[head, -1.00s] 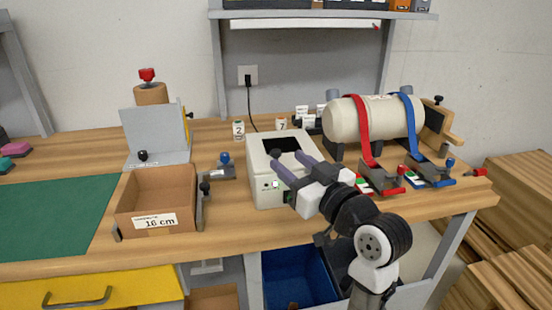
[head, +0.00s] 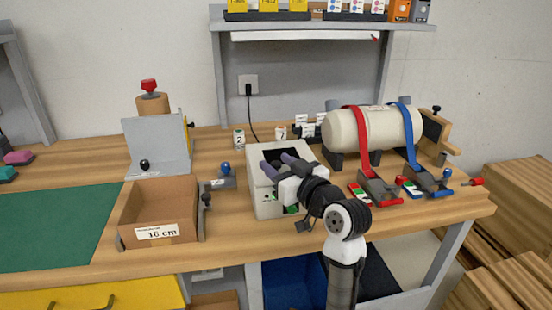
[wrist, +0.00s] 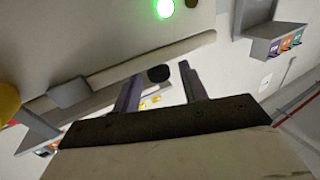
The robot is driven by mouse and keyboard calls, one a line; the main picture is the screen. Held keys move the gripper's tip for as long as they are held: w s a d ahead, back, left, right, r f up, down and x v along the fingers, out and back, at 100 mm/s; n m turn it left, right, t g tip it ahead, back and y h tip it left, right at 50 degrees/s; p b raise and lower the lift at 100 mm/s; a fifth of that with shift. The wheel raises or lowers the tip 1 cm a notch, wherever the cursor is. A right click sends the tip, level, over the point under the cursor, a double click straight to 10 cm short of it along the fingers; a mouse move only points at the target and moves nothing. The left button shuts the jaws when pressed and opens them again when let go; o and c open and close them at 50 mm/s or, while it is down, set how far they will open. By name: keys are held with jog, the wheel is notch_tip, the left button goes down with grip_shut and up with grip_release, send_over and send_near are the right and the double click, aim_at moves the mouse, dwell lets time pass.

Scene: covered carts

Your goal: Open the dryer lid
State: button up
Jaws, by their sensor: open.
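The dryer (head: 266,207) is a pale box on the middle of the bench in the head view. Its light lid (head: 288,148) lies over the top and looks shut, with a dark window partly hidden by my gripper. My gripper (head: 274,160) is open over the front left of the lid, fingers pointing to the far left. In the wrist view, my two purple-grey fingers (wrist: 160,76) stand apart, with a dark rounded knob (wrist: 158,73) showing between their tips. I cannot tell whether they touch it. A green light (wrist: 164,8) glows on a pale panel.
A cardboard box (head: 150,205) and a grey bracket (head: 150,150) stand to the left. Small numbered jars (head: 239,138) are behind. The green mat (head: 60,225) is bare.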

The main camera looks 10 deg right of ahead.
jog(key=shift+w+a, duration=0.3)
jog(key=shift+w, duration=0.3)
grip_shut()
